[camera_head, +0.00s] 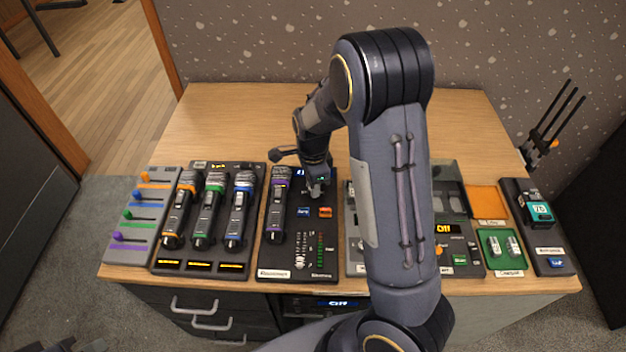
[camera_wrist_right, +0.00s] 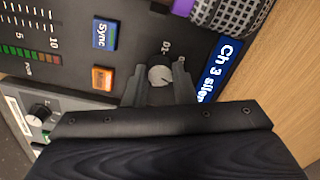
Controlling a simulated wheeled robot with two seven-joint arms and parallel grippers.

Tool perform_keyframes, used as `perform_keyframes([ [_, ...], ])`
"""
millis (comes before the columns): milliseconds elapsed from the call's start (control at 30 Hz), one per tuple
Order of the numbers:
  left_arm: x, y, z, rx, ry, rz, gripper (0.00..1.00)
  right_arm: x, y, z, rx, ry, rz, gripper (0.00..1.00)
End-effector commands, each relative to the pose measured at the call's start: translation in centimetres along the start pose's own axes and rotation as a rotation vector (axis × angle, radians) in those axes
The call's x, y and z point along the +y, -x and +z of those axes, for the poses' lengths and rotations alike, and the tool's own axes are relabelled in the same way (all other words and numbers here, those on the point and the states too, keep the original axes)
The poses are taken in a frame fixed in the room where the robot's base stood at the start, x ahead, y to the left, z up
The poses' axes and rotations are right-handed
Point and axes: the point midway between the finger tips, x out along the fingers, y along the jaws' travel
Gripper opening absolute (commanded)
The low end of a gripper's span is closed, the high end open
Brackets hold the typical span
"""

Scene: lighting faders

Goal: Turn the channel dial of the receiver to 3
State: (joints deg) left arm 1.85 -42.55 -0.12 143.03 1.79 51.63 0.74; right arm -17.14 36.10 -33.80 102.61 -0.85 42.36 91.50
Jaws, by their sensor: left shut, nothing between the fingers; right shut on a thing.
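The receiver is a black panel (camera_head: 298,255) in the middle of the cabinet top, with a purple-banded microphone lying along its left side. Its channel dial (camera_wrist_right: 159,74), a small silver-grey knob, sits between the fingers of my right gripper (camera_wrist_right: 160,83) in the wrist view. My right gripper (camera_head: 316,190) is shut on the dial at the panel's far end and hides it in the head view. The receiver's blue display (camera_wrist_right: 222,65) reads "Ch 3 silen", with the rest cut off. Part of my left gripper (camera_head: 88,346) shows at the bottom left edge, low and away from the panels.
A blue Sync button (camera_wrist_right: 104,34) and an orange button (camera_wrist_right: 102,78) lie near the dial. A rack of several microphones (camera_head: 208,265) and a fader panel (camera_head: 133,246) stand to the left. My right arm covers part of the panels to the right. The wooden top behind is clear.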

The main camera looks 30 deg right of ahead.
Motion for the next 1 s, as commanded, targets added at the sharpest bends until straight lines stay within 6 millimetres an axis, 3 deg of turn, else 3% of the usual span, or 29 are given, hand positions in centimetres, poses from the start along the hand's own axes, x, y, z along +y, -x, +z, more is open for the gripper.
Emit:
perform_keyframes([
  [733, 0.22, 0.48, -0.24, 0.0, 0.0, 0.0, 0.0, -0.15, 0.1, -0.04, 0.0, -0.089, -0.005, 0.01],
  [767, 0.22, 0.48, -0.24, 0.0, 0.0, 0.0, 0.0, -0.15, 0.1, -0.05, 0.0, -0.089, -0.005, 0.26],
  [900, 0.22, 0.48, -0.24, 0.0, 0.0, 0.0, 0.0, -0.1, 0.07, -0.04, 0.0, -0.088, -0.004, 0.45],
  [1000, 0.22, 0.48, -0.24, 0.0, 0.0, 0.0, 0.0, -0.07, 0.05, -0.03, 0.0, -0.088, -0.003, 0.46],
])
